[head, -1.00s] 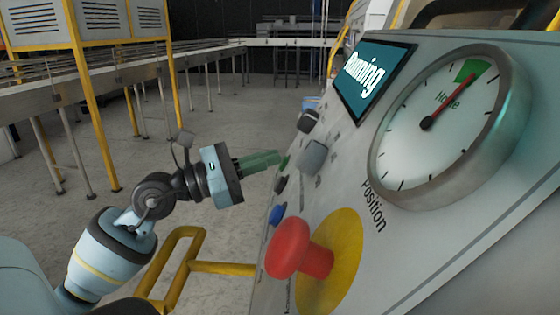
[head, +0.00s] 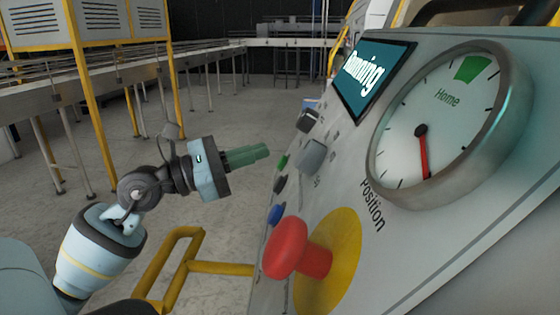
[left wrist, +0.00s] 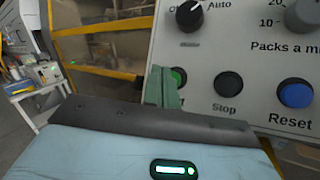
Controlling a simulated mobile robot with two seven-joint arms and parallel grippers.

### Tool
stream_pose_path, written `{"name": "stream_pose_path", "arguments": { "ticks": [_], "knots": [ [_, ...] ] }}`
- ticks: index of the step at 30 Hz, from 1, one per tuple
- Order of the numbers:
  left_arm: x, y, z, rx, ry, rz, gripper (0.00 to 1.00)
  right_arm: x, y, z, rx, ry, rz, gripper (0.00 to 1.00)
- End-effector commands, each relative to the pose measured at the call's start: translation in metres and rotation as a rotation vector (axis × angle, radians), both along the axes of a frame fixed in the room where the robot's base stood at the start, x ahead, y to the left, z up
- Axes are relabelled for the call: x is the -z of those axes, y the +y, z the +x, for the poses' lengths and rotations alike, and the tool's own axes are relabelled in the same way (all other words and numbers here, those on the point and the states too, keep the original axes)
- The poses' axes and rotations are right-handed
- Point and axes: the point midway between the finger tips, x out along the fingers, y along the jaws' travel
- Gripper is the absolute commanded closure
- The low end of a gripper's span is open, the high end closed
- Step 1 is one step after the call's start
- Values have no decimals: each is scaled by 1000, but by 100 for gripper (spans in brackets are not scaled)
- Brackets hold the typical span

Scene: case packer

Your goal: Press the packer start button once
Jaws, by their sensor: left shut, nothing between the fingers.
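The control panel (head: 345,200) fills the right of the head view. The green start button (head: 283,161) is on its left side, above a dark button. In the left wrist view the green button (left wrist: 179,76) shows partly behind my fingers, left of the black Stop button (left wrist: 228,84). My left gripper (head: 262,151) is shut and empty, its green fingertips pointing at the green button with a small gap in the head view. The screen (head: 371,80) reads "Running". The Position dial's (head: 440,125) red needle points down, away from the green Home mark. My right gripper is not in view.
A red mushroom button (head: 286,248) on a yellow disc projects from the panel near me. The blue Reset button (head: 276,214) sits above it. Black and grey knobs (head: 313,156) stick out nearby. A yellow rail (head: 185,262) stands below my left arm.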

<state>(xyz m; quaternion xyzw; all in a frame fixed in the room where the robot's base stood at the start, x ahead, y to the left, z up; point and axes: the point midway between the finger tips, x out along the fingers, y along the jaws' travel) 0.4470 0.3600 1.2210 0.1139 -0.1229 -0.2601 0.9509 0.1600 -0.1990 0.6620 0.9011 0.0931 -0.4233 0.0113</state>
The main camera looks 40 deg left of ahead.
Motion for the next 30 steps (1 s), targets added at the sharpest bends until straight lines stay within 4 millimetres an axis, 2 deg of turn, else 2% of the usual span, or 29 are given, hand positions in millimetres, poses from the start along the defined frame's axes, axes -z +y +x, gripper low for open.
{"name": "stream_pose_path", "arguments": {
  "ticks": [15,30],
  "knots": [
    [-20,29,-20,1,1,1,100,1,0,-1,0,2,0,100],
    [-21,30,-21,1,1,1,100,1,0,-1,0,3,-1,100]
  ]
}}
